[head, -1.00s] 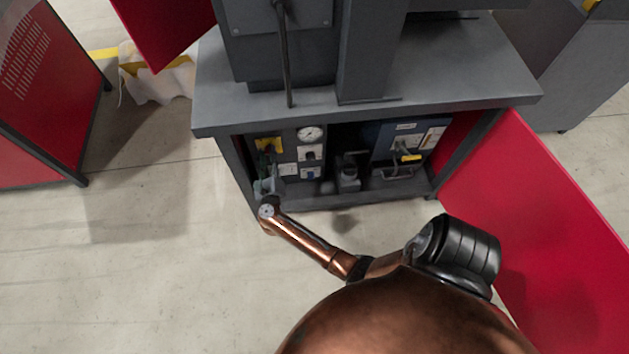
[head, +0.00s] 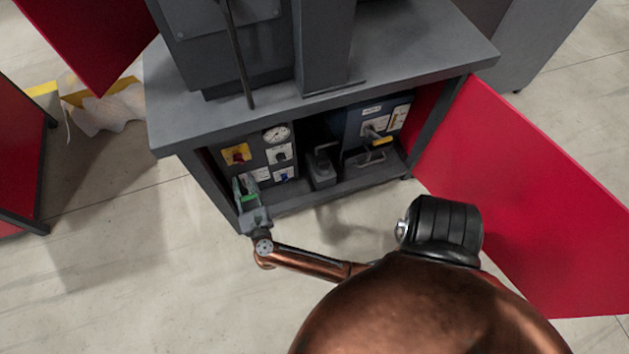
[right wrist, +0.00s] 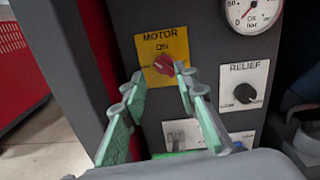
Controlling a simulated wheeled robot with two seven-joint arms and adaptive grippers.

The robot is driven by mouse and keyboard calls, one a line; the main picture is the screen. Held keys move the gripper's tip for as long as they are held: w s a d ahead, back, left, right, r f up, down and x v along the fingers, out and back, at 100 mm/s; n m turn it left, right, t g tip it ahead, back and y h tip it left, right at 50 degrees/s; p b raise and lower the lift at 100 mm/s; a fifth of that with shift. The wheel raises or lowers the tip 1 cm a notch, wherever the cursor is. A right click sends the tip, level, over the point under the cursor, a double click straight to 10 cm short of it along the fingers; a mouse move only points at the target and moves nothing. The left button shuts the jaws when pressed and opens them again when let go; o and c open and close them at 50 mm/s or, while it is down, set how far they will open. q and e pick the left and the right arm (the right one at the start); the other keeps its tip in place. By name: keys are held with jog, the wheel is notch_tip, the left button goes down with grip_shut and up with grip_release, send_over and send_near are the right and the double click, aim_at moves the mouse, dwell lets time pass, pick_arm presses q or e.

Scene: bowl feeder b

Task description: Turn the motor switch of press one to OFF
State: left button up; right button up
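The motor switch is a red knob (right wrist: 165,63) on a yellow plate marked MOTOR and ON, at the upper left of the panel inside the open cabinet. It also shows in the head view (head: 238,156). I cannot read an OFF mark or be sure of the knob's angle. My right gripper (right wrist: 157,84) is open and empty, its green-padded fingers spread and pointing at the panel. In the right wrist view the knob shows just beyond and between the fingertips, apart from them. In the head view the right gripper (head: 247,184) is below the yellow plate. My left gripper is out of view.
A gauge (right wrist: 252,12) and a RELIEF knob (right wrist: 245,93) sit right of the switch. The cabinet's left post (right wrist: 80,60) stands close beside the gripper. The tabletop (head: 290,105) overhangs the panel. An open red door (head: 530,200) stands at the right.

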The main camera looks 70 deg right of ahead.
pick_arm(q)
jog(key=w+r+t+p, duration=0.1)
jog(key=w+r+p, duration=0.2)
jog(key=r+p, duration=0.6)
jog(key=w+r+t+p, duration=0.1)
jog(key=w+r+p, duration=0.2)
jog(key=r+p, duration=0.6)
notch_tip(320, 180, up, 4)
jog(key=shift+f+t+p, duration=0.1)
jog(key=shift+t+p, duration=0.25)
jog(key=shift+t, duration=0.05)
pick_arm(e)
jog(key=s+a+f+n+y, duration=0.2)
jog(key=s+f+n+y, duration=0.2)
jog(key=n, duration=0.7)
jog(key=s+a+f+n+g+y, duration=0.1)
jog(key=s+a+f+n+y, duration=0.2)
jog(key=s+n, duration=0.8)
jog(key=s+a+f+n+g+y, duration=0.1)
jog(key=s+a+f+n+y, duration=0.2)
jog(key=s+f+n+y, duration=0.3)
jog(key=s+f+n, duration=0.4)
jog(key=s+n, duration=0.1)
jog(key=n, duration=0.1)
jog(key=shift+f, duration=0.35)
jog(key=shift+s, duration=0.1)
